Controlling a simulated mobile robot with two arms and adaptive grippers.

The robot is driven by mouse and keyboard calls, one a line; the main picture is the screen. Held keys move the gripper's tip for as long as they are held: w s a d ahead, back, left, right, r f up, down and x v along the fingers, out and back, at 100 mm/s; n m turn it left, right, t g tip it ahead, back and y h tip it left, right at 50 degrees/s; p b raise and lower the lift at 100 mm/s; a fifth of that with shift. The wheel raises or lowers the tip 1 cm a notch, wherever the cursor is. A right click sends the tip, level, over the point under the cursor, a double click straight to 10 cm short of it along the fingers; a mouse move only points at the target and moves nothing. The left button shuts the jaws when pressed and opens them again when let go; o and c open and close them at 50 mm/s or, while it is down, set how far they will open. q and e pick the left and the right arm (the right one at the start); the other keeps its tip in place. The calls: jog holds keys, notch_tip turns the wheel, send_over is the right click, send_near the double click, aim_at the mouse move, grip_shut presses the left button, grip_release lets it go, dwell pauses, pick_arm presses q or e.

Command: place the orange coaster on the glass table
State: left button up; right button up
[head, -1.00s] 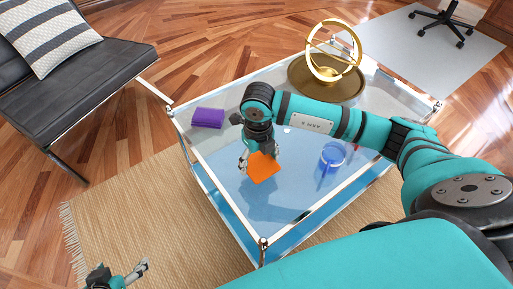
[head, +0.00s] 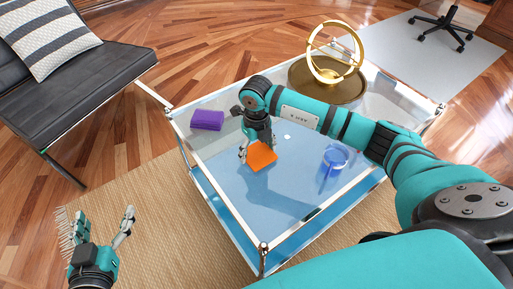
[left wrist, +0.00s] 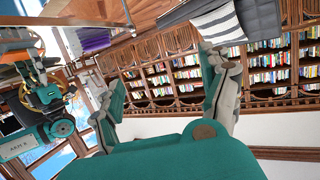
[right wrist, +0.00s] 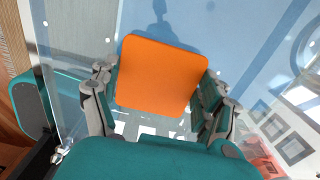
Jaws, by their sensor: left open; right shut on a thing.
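The orange coaster (head: 262,156) is a flat square over the left middle part of the glass table (head: 225,184). My right gripper (head: 256,148) is shut on the coaster. In the right wrist view the orange coaster (right wrist: 158,75) sits between the two fingers of my right gripper (right wrist: 155,95), over the glass. I cannot tell whether the coaster touches the glass. My left gripper (head: 105,228) is open and empty over the rug, left of the table; its spread fingers also show in the left wrist view (left wrist: 220,85).
A purple block-like item (head: 207,120) lies at the table's left corner. A blue glass (head: 335,158) stands right of the coaster. A gold ring ornament (head: 335,55) stands on a round tray (head: 300,78) at the back. A black bench (head: 90,90) stands at left.

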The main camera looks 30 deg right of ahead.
jog(key=shift+f, duration=0.1)
jog(key=o, duration=0.7)
jog(key=shift+c, duration=0.2)
jog(key=o, duration=0.4)
pick_arm(q)
jog(key=shift+w+r, duration=0.15)
jog(key=shift+r, duration=0.6)
pick_arm(e)
jog(key=shift+o, duration=0.2)
